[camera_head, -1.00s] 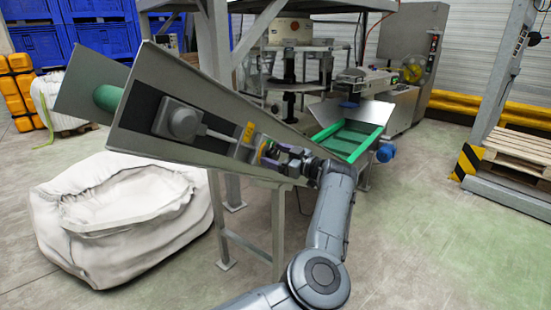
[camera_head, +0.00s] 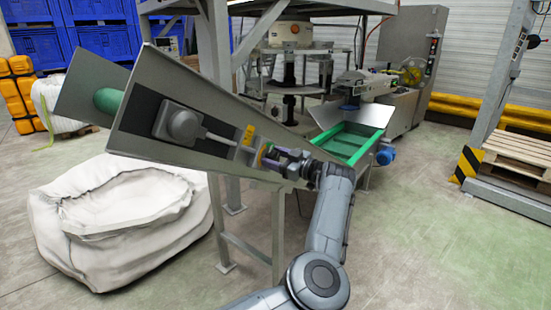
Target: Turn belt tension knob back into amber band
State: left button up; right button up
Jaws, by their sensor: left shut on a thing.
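The belt tension knob (camera_head: 263,155) is on the side plate of the sloping grey conveyor (camera_head: 200,95), near its lower right end. A yellow label (camera_head: 248,134) sits on the plate just above and left of it. My left gripper (camera_head: 271,158) reaches in from the lower right and is shut on the knob. Its fingers hide most of the knob, so I cannot tell where the knob points against the amber band. My right gripper is out of view.
A grey motor box (camera_head: 182,124) with a pale conduit is fixed to the same plate. A large white bag (camera_head: 110,215) stands below the conveyor. A green-edged tray (camera_head: 352,143) lies behind my wrist.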

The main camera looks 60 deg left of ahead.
pick_arm(q)
jog(key=shift+n+p, duration=0.45)
jog(key=shift+n, duration=1.65)
jog(key=n, duration=0.4)
jog(key=shift+s+f, duration=0.15)
jog(key=n, duration=0.3)
jog(key=n+b, duration=0.1)
jog(key=n, duration=0.1)
jog(key=shift+d+f+n, duration=0.1)
jog(key=shift+f+n, duration=0.1)
jog(key=shift+n, duration=0.2)
jog(key=n+b, duration=0.1)
jog(key=n, duration=0.3)
jog(key=shift+b, duration=0.35)
jog(key=shift+n, duration=0.7)
